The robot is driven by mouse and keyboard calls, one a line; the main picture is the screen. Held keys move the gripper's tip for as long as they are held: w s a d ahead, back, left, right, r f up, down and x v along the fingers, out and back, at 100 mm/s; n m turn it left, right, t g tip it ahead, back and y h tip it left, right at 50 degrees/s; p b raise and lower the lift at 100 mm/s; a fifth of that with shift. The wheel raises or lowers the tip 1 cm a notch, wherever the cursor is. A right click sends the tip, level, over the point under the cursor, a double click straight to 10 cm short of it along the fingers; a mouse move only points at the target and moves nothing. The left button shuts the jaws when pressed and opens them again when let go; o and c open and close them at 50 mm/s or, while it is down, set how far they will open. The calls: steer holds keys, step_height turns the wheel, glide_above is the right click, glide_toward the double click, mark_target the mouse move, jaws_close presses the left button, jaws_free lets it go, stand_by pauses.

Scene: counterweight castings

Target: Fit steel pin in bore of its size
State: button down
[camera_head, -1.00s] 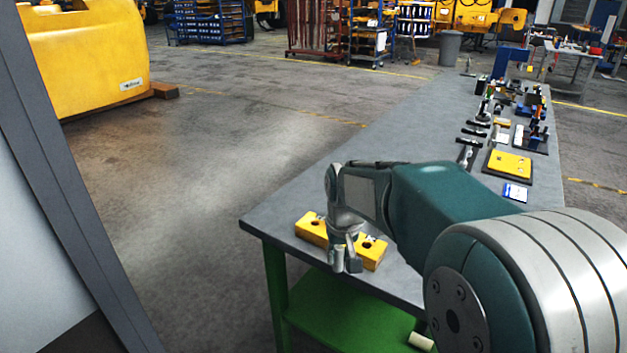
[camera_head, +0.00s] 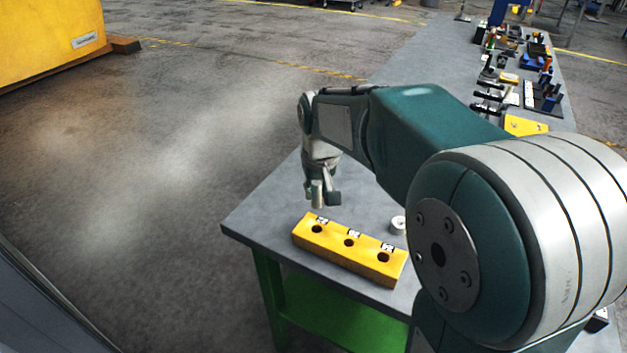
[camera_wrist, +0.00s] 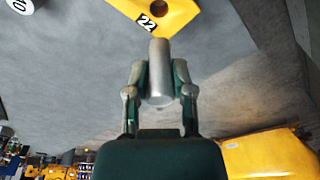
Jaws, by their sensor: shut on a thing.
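The yellow block (camera_head: 345,258) lies on the near end of the table, with three dark bores in a row along its top. Each bore has a small label. My gripper (camera_head: 322,197) is beyond and above the block's left end, shut on a grey steel pin (camera_head: 316,193). In the wrist view the pin (camera_wrist: 159,72) sits between the fingers (camera_wrist: 160,92), pointing away from my palm and clear of the block. The yellow block (camera_wrist: 185,14) shows there in part, with a label reading 22 beside a bore (camera_wrist: 158,8).
A short pale cylinder (camera_head: 398,226) stands on the table right of the block. A marked pale cylinder end (camera_wrist: 20,5) shows in the wrist view. The grey table (camera_head: 255,215) has its left edge near the block. Tools and fixtures (camera_head: 530,90) crowd its far end.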

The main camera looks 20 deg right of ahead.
mark_target(317, 223)
steer(key=shift+s+a, duration=0.15)
steer(key=shift+f, duration=2.9)
steer(key=shift+f, duration=1.95)
steer(key=shift+c, duration=2)
jaws_free()
steer(key=r, duration=0.4)
steer(key=s+r, duration=0.1)
steer(key=r, duration=0.6)
steer(key=shift+s+r, duration=0.35)
steer(key=shift+s, duration=0.05)
steer(key=shift+s, duration=0.1)
